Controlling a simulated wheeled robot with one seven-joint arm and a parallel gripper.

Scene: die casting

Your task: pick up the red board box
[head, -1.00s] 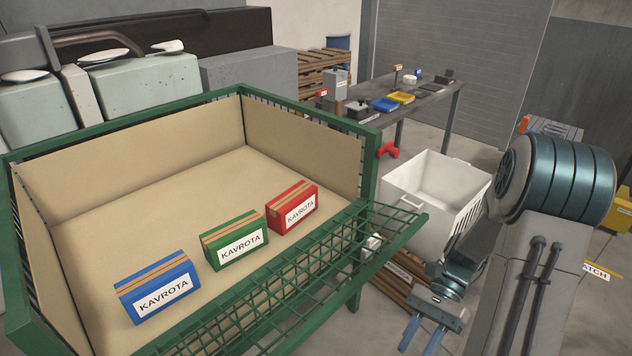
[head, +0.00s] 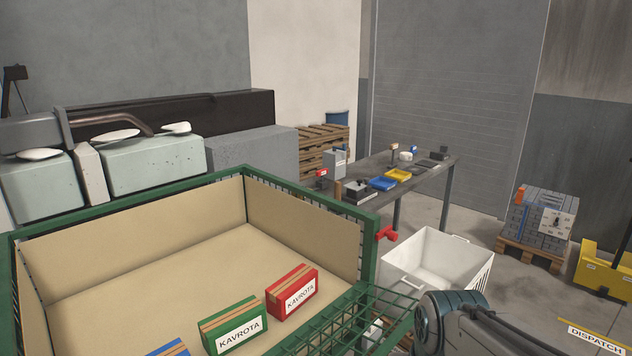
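The red board box (head: 292,291) has tan tape on top and a white KAVROTA label. It stands on the floor of the green-framed crate (head: 243,209), near the right end. The green board box (head: 233,325) stands just left of it, slightly apart. The blue board box (head: 168,349) shows only its top at the bottom edge of the picture. Part of my arm shows at the lower right, outside the crate. My gripper is out of the picture.
The crate's green mesh front (head: 345,322) lies folded outward on the right. A white bin (head: 437,264) stands right of the crate. Behind it is a table (head: 436,168) with blue and yellow trays. The crate floor behind the boxes is clear.

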